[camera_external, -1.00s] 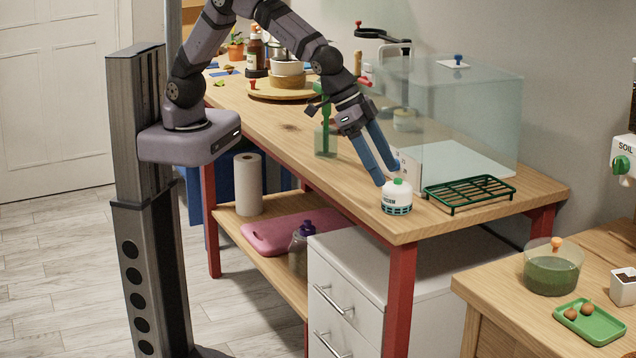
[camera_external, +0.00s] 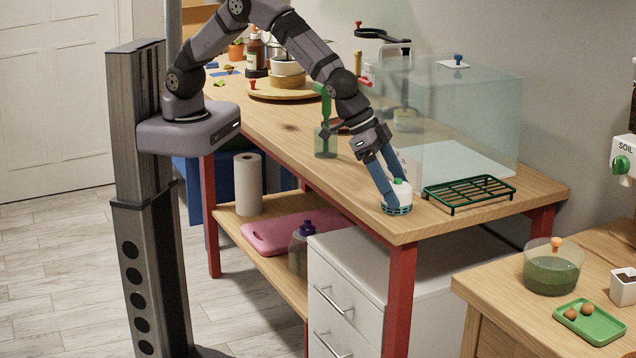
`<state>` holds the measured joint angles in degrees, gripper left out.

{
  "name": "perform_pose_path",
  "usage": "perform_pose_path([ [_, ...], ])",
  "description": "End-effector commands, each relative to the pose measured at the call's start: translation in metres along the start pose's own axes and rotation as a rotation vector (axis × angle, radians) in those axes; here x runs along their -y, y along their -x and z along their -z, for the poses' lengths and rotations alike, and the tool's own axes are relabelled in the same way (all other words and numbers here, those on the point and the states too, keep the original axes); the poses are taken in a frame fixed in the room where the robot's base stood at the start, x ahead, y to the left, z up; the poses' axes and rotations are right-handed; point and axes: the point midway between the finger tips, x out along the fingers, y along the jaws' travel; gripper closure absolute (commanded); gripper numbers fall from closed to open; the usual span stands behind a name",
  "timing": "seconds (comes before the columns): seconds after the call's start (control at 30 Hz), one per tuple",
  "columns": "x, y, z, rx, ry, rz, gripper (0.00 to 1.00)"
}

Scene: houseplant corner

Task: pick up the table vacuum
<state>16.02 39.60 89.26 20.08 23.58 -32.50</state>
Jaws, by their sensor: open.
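The table vacuum (camera_external: 401,198) is a small white round device with a green knob on top and a green slotted band at its base. It stands upright near the front right corner of the wooden table (camera_external: 330,190). My gripper (camera_external: 396,198) is open and lowered at the vacuum. One blue finger passes in front of the vacuum's left side and hides part of it.
A green wire rack (camera_external: 468,191) stands just right of the vacuum. A clear glass case (camera_external: 470,120) is behind them. A green spray bottle (camera_external: 326,135) stands to the left. The table between the bottle and the vacuum is clear.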

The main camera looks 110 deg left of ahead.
Motion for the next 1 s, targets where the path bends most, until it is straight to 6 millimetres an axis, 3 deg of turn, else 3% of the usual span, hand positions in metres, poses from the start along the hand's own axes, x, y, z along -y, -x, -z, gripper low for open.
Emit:
perform_pose_path([
  [0.13, 0.0004, -0.0107, 0.0000, 0.000, 0.000, 0.001, 0.26],
  [0.43, 0.0002, -0.0136, -0.0002, -0.001, 0.000, 0.000, 0.26],
  [0.67, 0.0001, -0.0135, -0.0002, 0.000, 0.000, 0.000, 0.75],
  [1.0, -0.0002, -0.0097, 0.0031, -0.004, 0.001, -0.001, 0.75],
])
